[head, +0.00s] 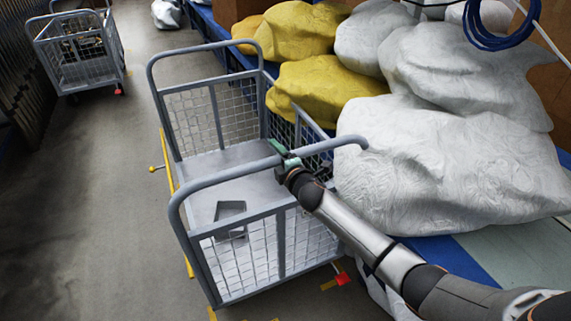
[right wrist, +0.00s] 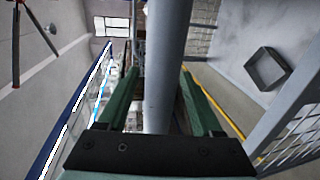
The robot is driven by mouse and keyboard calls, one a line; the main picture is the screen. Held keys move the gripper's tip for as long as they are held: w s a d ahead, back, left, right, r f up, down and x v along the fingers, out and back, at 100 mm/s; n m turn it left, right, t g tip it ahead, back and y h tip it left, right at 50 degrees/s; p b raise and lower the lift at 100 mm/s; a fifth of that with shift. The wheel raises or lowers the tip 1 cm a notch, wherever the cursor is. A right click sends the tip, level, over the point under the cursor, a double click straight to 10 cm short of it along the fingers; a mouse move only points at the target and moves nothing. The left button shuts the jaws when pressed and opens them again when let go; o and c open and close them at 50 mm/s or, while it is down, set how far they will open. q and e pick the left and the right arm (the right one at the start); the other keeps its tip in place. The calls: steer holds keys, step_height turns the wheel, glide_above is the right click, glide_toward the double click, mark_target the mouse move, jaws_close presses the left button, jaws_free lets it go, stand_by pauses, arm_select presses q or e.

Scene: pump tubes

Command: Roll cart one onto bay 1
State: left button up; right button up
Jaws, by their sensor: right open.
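A grey wheeled cart (head: 281,240) with mesh sides and tubular handles stands in the middle of the head view. I see no label saying whether it is cart one. My right gripper (head: 279,148) is at its near handle. In the right wrist view the handle tube (right wrist: 165,75) runs between the two green fingers of the right gripper (right wrist: 157,85), which are apart, one on each side. Yellow floor marks (head: 328,285) lie by the cart; no bay number is readable. My left gripper is not in view.
A small square grey frame (head: 230,210) lies in the cart. A second mesh cart (head: 80,60) stands far left. White sacks (head: 450,160) and yellow sacks (head: 310,88) are piled on the right. The aisle floor (head: 90,200) on the left is clear.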

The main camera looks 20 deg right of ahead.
steer(key=s+r+p, duration=0.1)
steer(key=s+r, duration=0.1)
steer(key=s, duration=0.9)
steer(key=shift+s+d+r, duration=0.15)
steer(key=shift+s+d, duration=0.1)
steer(key=shift+s, duration=0.15)
steer(key=s+a+f+m+g+y, duration=0.1)
steer(key=s+a+f+m+g, duration=0.2)
steer(key=s+f+m, duration=0.5)
steer(key=s+a+f+m+g, duration=0.3)
steer(key=s+f+m, duration=0.5)
steer(key=s, duration=1.1)
step_height(320, 180, down, 4)
steer(key=shift+a+f+g+y, duration=0.3)
steer(key=shift+a+y, duration=0.1)
steer(key=shift+a, duration=0.35)
steer(key=shift+s+d, duration=0.1)
